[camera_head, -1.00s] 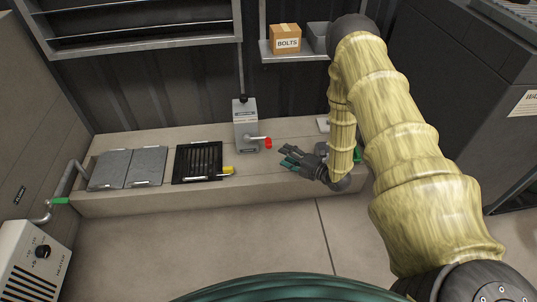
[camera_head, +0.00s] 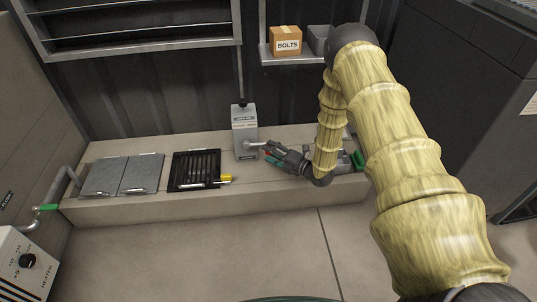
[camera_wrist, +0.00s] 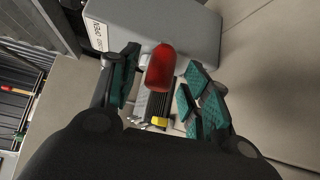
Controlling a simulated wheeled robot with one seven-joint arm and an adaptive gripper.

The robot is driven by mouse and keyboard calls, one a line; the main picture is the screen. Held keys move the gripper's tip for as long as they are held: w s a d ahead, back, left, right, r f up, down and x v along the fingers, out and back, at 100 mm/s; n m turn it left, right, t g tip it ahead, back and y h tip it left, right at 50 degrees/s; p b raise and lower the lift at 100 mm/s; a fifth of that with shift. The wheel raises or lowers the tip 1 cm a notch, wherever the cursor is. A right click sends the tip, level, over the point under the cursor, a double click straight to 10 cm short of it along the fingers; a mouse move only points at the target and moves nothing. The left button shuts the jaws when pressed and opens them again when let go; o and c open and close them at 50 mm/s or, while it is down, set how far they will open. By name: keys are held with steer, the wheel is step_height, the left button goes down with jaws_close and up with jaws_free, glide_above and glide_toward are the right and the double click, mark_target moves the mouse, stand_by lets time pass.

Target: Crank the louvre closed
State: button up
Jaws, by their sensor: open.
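The grey crank box (camera_head: 244,124) stands on the concrete ledge, with a vertical rod rising from its top. A short crank arm sticks out of its side toward my gripper. In the wrist view the crank's red knob (camera_wrist: 160,68) shows between my open fingers; in the head view my gripper covers it. My gripper (camera_head: 266,152) is open around the knob, and I cannot tell whether a finger touches it. Its green finger pads (camera_wrist: 158,88) stand apart on either side. The louvre (camera_head: 140,22) with long slats is on the wall at upper left, with gaps between its slats.
On the ledge (camera_head: 120,206) lie grey cover plates (camera_head: 122,175) and a black grate (camera_head: 195,170) with a yellow handle. A shelf above holds a BOLTS box (camera_head: 286,40). A heater (camera_head: 22,262) stands at lower left. The floor (camera_head: 200,250) in front is clear.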

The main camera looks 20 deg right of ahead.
steer(key=shift+x, duration=0.85)
jaws_close()
steer(key=shift+r, duration=0.15)
